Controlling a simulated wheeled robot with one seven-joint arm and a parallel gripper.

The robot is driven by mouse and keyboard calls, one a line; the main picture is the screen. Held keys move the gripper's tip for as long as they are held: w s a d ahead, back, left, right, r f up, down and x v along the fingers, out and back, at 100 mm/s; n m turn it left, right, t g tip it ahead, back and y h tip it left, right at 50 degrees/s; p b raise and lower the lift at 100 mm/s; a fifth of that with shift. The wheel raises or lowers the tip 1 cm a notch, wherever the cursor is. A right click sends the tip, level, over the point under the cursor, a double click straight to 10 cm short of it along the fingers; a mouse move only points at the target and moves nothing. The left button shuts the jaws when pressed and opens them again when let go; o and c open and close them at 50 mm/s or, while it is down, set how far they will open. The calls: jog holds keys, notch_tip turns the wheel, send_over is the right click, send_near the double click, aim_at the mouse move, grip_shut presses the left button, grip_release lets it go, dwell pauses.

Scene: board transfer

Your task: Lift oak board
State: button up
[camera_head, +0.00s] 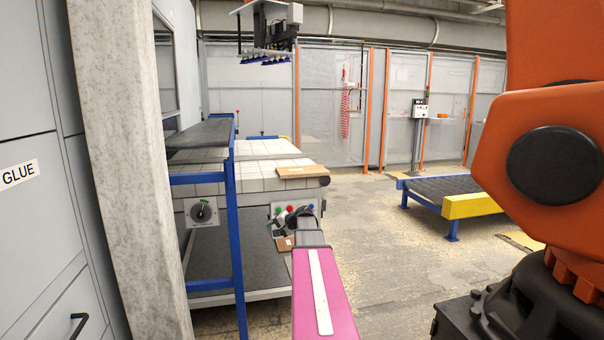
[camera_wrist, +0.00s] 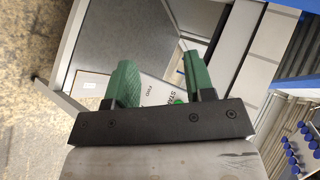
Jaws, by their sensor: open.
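A light brown wooden board (camera_head: 302,172), which looks like the oak board, lies flat on the white slatted conveyor (camera_head: 255,183), at its near right end. My gripper (camera_wrist: 157,68) shows two green fingers spread apart with nothing between them. The board cannot be made out clearly in the wrist view.
A blue frame post (camera_head: 238,230) and concrete pillar (camera_head: 128,150) stand left. A small brown piece (camera_head: 285,243) shows below the control panel. An orange machine (camera_head: 550,130) fills the right. A low roller conveyor (camera_head: 437,188) stands beyond open floor. Suction cups (camera_head: 276,60) hang above.

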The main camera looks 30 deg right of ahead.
jog(key=w+d+r+m+t, duration=0.1)
jog(key=w+d+r+t, duration=0.15)
jog(key=d, duration=0.35)
jog(key=w+d+r+m+t, duration=0.1)
jog(key=d+r, duration=0.3)
jog(key=d, duration=0.2)
jog(key=m+t+h, duration=0.2)
jog(key=m+t, duration=0.2)
send_near(307, 175)
jog(key=w, duration=0.3)
jog(key=shift+w+f, duration=0.15)
jog(key=shift+w, duration=0.25)
jog(key=shift+a+x, duration=0.25)
jog(key=shift+x, duration=1.2)
jog(key=shift+a+x, duration=0.2)
jog(key=shift+x, duration=1.3)
jog(key=shift+s, duration=0.2)
jog(key=shift+c, duration=0.3)
grip_shut()
